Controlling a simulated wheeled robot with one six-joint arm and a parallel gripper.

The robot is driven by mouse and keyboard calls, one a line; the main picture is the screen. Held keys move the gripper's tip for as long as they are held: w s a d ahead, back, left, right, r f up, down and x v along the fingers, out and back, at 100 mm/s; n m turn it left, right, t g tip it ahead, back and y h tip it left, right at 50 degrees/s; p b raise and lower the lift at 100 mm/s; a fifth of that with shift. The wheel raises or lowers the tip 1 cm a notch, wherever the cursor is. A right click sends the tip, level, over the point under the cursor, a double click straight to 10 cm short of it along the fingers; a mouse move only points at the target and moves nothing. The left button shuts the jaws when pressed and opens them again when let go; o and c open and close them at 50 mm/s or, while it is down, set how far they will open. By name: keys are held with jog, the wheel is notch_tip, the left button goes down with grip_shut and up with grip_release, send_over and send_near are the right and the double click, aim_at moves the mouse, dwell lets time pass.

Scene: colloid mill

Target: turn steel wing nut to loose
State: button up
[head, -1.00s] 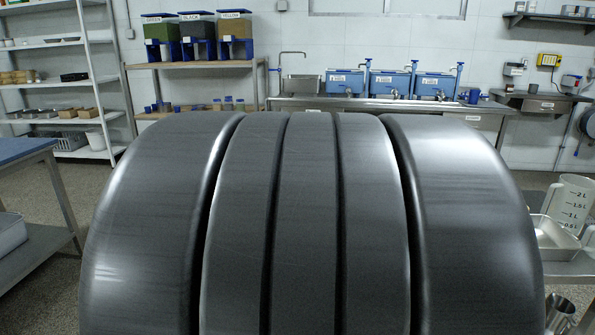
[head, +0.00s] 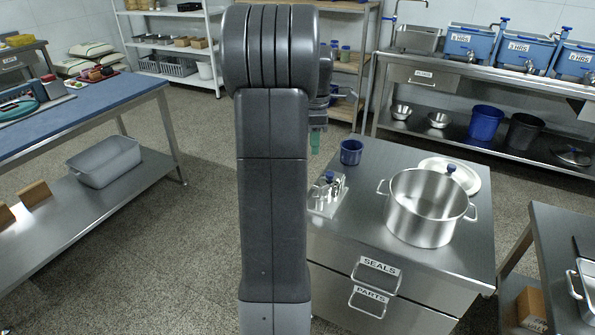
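I cannot make out a steel wing nut for certain. A small steel fixture (head: 327,194) with a blue knob (head: 329,176) and several upright metal parts stands on the left part of the steel cabinet top (head: 365,232). Its small parts are too small to tell apart. My arm's dark column fills the middle of the head view. My gripper (head: 316,142) shows only in part to the right of my arm, above and behind the fixture, with a green tip pointing down. It is apart from the fixture. Its finger gap is hidden.
A big steel pot (head: 425,212) stands right of the fixture, with a lid (head: 450,172) behind it and a blue cup (head: 351,152) at the back left. The cabinet has SEALS and PARTS drawers. A blue-topped table (head: 85,108) is at left. Floor between is open.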

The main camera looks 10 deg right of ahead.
aim_at(320, 191)
notch_tip(320, 191, down, 14)
jog(key=shift+s+r+b, duration=0.1)
jog(key=shift+r+b, duration=0.1)
jog(key=shift+b, duration=0.5)
jog(key=shift+c, duration=0.4)
grip_shut()
